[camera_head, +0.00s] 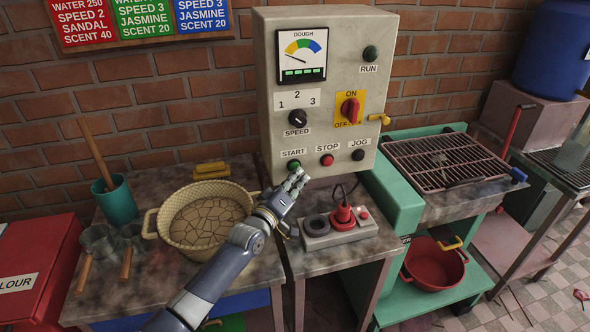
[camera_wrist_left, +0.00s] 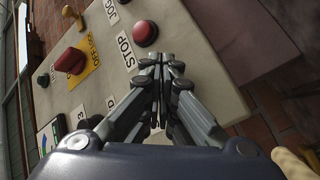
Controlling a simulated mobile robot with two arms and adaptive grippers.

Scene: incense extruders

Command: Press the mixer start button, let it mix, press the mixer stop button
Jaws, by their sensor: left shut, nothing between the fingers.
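The grey mixer control panel (camera_head: 335,75) stands against the brick wall. Its green start button (camera_head: 293,164) shows just above my left fingertips. The red stop button (camera_head: 327,159) is to its right, and it also shows in the left wrist view (camera_wrist_left: 145,33) beyond the fingertips. My left gripper (camera_head: 297,179) is shut and empty, close to the start button; I cannot tell whether they touch. In the left wrist view its closed fingers (camera_wrist_left: 165,62) point at the panel and the start button is hidden. The RUN lamp (camera_head: 370,53) looks dark green. My right gripper is not in view.
A black JOG button (camera_head: 358,154), a red ON/OFF switch (camera_head: 350,110) and a speed knob (camera_head: 298,117) share the panel. A cream basin (camera_head: 160,222) stands left of my arm. A power strip with a red plug (camera_head: 343,214) lies below the panel. A grill-topped green machine (camera_head: 396,199) stands right.

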